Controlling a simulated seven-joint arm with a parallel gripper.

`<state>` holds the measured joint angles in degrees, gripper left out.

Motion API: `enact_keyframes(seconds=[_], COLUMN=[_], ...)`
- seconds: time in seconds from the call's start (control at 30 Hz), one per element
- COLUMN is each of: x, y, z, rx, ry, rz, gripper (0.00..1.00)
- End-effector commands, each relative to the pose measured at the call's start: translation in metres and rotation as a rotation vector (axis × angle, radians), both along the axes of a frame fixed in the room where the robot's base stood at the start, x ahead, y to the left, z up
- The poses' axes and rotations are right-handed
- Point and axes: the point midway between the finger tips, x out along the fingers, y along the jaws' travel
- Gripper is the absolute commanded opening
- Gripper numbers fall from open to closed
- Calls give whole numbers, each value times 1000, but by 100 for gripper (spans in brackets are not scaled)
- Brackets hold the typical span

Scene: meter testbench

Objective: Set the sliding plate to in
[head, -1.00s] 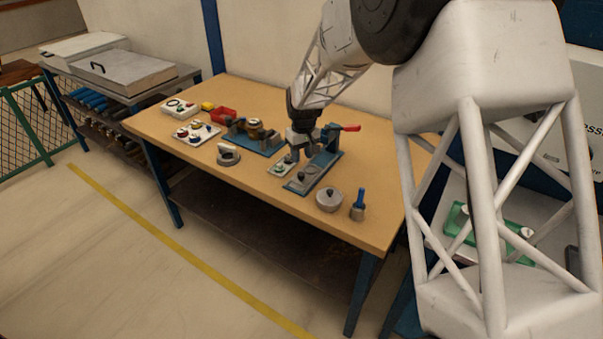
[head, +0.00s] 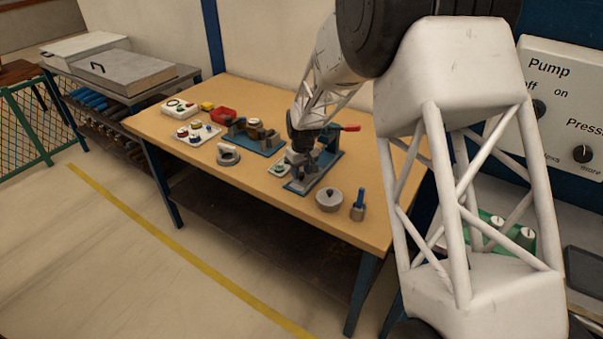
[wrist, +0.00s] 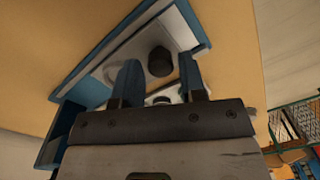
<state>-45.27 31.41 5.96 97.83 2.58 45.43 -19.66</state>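The sliding plate (wrist: 172,32) is a pale grey plate with a dark knob (wrist: 160,62), set in a blue fixture (wrist: 88,65) in the wrist view. In the head view the blue fixture (head: 328,164) stands on the workbench, and my gripper partly hides the plate and its knob. My gripper (head: 300,174) points down over the near part of the fixture. In the wrist view its two fingers (wrist: 158,60) are apart, with the knob showing between and just past the tips. I cannot tell whether they touch it.
A red-handled lever (head: 350,128) rises at the fixture's back. A round grey pot (head: 329,200) and a blue-handled tool (head: 358,204) stand to the right. Another blue fixture (head: 262,146) is further left on the wooden bench (head: 240,187).

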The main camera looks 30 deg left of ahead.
Motion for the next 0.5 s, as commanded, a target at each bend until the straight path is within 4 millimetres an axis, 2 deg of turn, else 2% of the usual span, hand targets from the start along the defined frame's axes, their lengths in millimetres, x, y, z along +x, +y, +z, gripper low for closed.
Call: enact_keyframes(seconds=[0.17, 0.47, 0.5], x=[0, 0, 0], y=[0, 0, 0], z=[-9, -10, -10], rx=[0, 0, 0], ry=[0, 0, 0], rz=[0, 0, 0], gripper=[38, 38, 32])
